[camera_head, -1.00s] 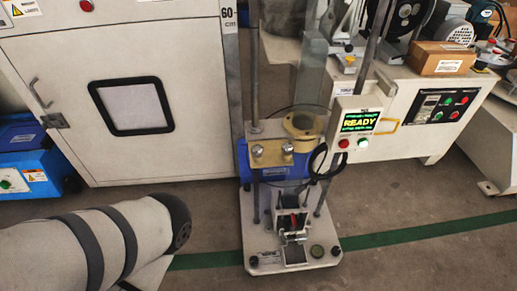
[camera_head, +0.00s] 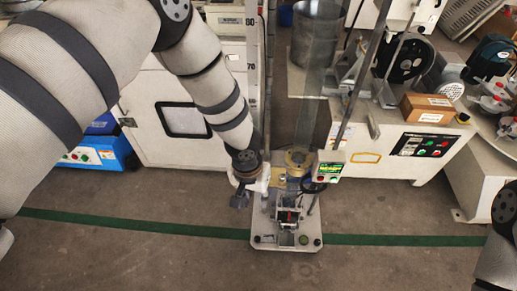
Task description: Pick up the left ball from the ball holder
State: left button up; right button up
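The drop tester stands on the floor on a pale base plate (camera_head: 262,241). Its brass ring (camera_head: 298,158) shows beside the small green-lit display box (camera_head: 328,172). My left arm reaches in from the upper left, and its gripper (camera_head: 241,197) points down at the left side of the tester, above the base plate. The gripper is small and dark here, and its finger gap cannot be made out. The ball holder and its balls are hidden or cannot be told apart behind the gripper. My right arm shows at the lower right edge; its gripper is out of view.
A white cabinet (camera_head: 160,85) with a dark-framed window stands behind the arm. A machine bench with a cardboard box (camera_head: 427,108) is at the right. A blue case (camera_head: 105,153) is at the left. A green line (camera_head: 400,240) crosses the floor, which is mostly clear.

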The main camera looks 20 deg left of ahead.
pick_arm(q)
jog(key=w+a+r+t+y, duration=0.1)
jog(key=w+r+t, duration=0.1)
jog(key=w+r, duration=0.5)
jog(key=shift+n, duration=0.3)
jog(key=b+x, duration=0.6)
jog(key=x, duration=0.5)
jog(key=shift+f, duration=0.1)
jog(key=shift+w+f, duration=0.1)
jog(key=shift+w, duration=0.15)
pick_arm(e)
jog(key=shift+g, duration=0.6)
jog(key=x, duration=0.6)
jog(key=shift+d, duration=0.2)
pick_arm(q)
jog(key=shift+r+p, duration=0.25)
jog(key=shift+p, duration=0.05)
pick_arm(e)
jog(key=shift+r, duration=0.2)
pick_arm(q)
jog(key=shift+c, duration=0.6)
jog(key=c, duration=0.5)
jog(key=shift+r, duration=0.1)
